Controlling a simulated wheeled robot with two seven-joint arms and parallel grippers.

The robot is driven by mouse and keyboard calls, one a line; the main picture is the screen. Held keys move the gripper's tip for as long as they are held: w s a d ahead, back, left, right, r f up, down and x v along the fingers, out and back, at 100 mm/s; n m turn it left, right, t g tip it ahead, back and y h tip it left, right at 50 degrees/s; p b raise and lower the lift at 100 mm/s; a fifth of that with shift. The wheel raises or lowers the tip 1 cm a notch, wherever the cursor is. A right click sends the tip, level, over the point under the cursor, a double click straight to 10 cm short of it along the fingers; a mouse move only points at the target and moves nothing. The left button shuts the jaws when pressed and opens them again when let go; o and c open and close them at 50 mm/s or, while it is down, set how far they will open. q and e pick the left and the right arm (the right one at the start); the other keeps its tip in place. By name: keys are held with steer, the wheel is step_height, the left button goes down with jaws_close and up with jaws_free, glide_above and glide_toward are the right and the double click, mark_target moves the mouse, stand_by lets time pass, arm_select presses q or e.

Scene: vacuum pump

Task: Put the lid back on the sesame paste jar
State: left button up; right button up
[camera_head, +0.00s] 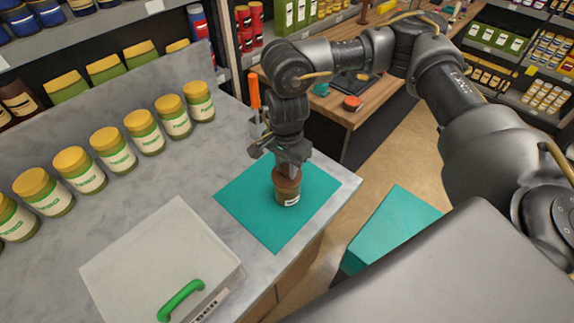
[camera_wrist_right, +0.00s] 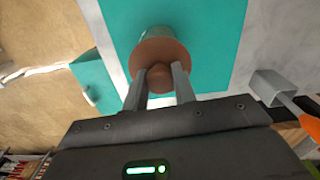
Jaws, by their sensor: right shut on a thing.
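The sesame paste jar (camera_head: 288,196) stands upright on a teal mat (camera_head: 245,205) near the right end of the grey counter. A brown round lid (camera_head: 286,181) with a knob is at the jar's mouth. My right gripper (camera_head: 288,168) points down from above and is shut on the lid's knob. In the right wrist view the lid (camera_wrist_right: 150,52) covers most of the jar (camera_wrist_right: 153,31), whose body shows past the lid's far edge. I cannot tell whether the lid is seated on the rim or just above it. My left gripper is not in view.
Several yellow-lidded jars (camera_head: 110,150) line the counter's back. A white box (camera_head: 150,262) with a green handle (camera_head: 181,300) stands at the front. A grey holder with an orange-handled tool (camera_head: 254,92) is close left of my right gripper. A teal box (camera_head: 395,230) stands beyond the counter's edge.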

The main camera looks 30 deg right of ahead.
stand_by(0.5)
steer(key=o, duration=1.5)
steer(key=shift+r, duration=0.15)
steer(key=shift+r+p, duration=2.5)
steer(key=shift+r, duration=0.85)
jaws_close()
